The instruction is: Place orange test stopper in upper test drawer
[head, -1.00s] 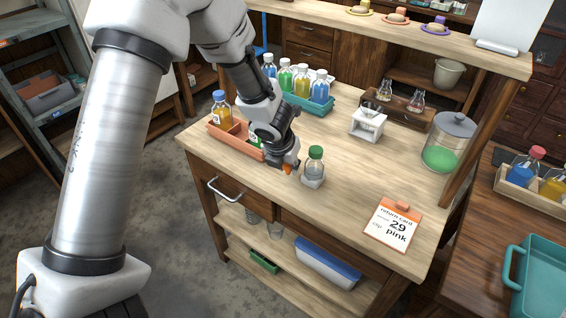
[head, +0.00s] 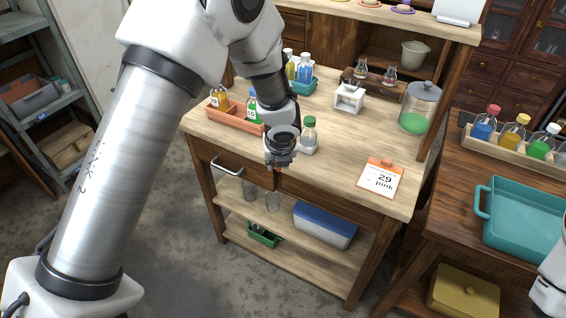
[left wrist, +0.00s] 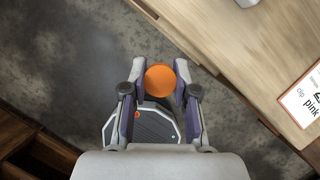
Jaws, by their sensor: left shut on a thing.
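My left gripper (head: 280,164) is shut on the orange stopper (left wrist: 160,80). The left wrist view shows the round stopper between the two fingers (left wrist: 160,92), with grey floor beneath it. The bench drawer (head: 207,158) with a metal handle (head: 228,164) is left of the gripper and looks shut. My right gripper is out of view.
A green-capped bottle (head: 309,134) stands close to the gripper's right. An orange tray (head: 226,121) with bottles is behind it. A return card (head: 381,178) lies near the bench's right front. Floor before the bench is clear. A teal tray (head: 480,215) sits on the right table.

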